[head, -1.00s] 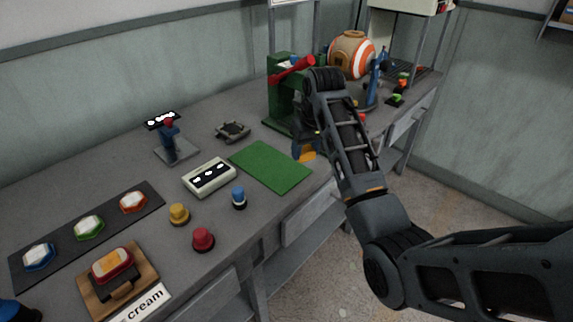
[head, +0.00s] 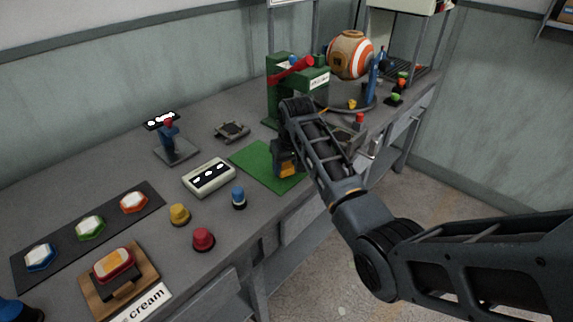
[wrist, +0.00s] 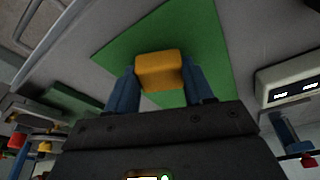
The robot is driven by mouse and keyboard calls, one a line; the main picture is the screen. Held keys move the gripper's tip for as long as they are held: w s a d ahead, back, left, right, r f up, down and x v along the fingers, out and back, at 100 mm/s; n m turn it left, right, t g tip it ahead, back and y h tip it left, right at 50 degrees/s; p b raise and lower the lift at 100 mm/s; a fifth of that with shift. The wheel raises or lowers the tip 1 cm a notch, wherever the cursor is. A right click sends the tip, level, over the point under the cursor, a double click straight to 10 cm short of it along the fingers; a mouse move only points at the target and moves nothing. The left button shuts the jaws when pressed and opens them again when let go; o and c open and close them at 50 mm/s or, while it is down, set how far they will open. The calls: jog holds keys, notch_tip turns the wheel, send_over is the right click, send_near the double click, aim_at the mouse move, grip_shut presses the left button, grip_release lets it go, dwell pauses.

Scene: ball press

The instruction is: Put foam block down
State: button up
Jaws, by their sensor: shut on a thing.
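The foam block (wrist: 159,68) is yellow-orange and sits between the two blue fingers of my gripper (wrist: 158,80) in the wrist view. My gripper is shut on it. In the head view the foam block (head: 287,171) shows low beside the gripper (head: 284,165), over the right part of the green mat (head: 258,164). The green mat (wrist: 212,50) spreads behind and below the block in the wrist view. I cannot tell whether the block touches the mat.
A white box with dark windows (head: 209,178) stands left of the mat. A blue-topped peg (head: 239,197) is near its front corner. The green press (head: 282,88) with a red lever stands behind the mat. The mat's left part is bare.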

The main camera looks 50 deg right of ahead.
jog(key=shift+f, duration=0.1)
jog(key=o, duration=0.9)
jog(key=shift+o, duration=0.2)
jog(key=v, duration=1.2)
jog(key=shift+s, duration=0.15)
